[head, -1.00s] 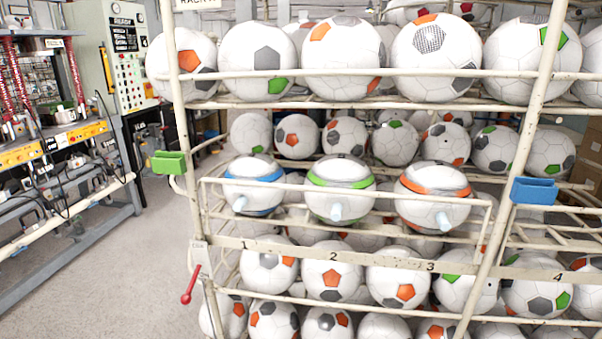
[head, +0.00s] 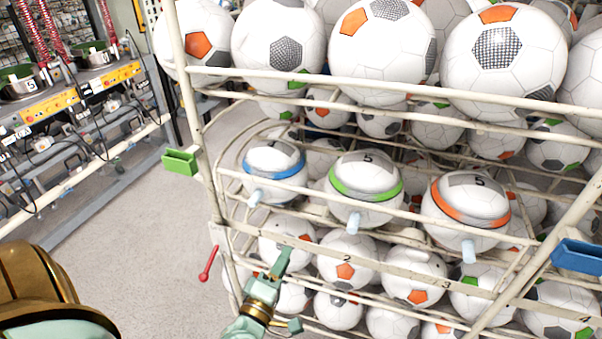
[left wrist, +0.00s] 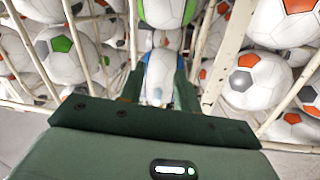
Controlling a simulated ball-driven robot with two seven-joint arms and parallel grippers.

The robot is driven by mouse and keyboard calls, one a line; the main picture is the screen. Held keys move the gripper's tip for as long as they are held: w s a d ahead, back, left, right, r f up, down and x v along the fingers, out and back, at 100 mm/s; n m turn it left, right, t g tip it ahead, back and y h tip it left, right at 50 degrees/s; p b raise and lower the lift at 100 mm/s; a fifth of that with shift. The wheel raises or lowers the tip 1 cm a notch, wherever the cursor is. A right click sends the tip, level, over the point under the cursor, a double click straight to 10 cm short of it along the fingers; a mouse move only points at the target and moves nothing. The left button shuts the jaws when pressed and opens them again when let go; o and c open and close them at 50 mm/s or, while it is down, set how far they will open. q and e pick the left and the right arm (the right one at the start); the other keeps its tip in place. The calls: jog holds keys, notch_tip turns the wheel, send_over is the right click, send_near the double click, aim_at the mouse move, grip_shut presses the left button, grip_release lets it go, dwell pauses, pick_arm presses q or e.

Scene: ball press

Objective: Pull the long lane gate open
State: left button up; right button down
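The rack's lower front has a cream tube frame (head: 310,191) across three banded balls, and below it a long rail (head: 395,272) numbered for the lanes. I cannot tell for certain which bar is the long lane gate. A red handle (head: 208,263) hangs at the rack's left end. My left gripper (head: 281,264) is in front of the numbered rail near its left part, right of the red handle. In the left wrist view its fingers (left wrist: 160,80) stand apart, pointing at the rack, with nothing clearly held. My right gripper is not in view.
Balls with blue (head: 273,160), green (head: 364,188) and orange (head: 466,205) bands sit behind the tube frame. A green bin (head: 180,162) and a blue bin (head: 577,257) hang on the posts. Open floor (head: 150,215) lies left of the rack.

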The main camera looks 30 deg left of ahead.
aim_at(304, 191)
pick_arm(q)
notch_tip(304, 191, up, 5)
jog(key=a+n+y, duration=0.1)
jog(key=n, duration=0.2)
jog(key=shift+m, duration=0.3)
jog(key=x, duration=1.6)
jog(key=shift+w+a+r, duration=0.1)
jog(key=shift+w+r, duration=0.05)
jog(key=shift+w, duration=0.05)
grip_shut()
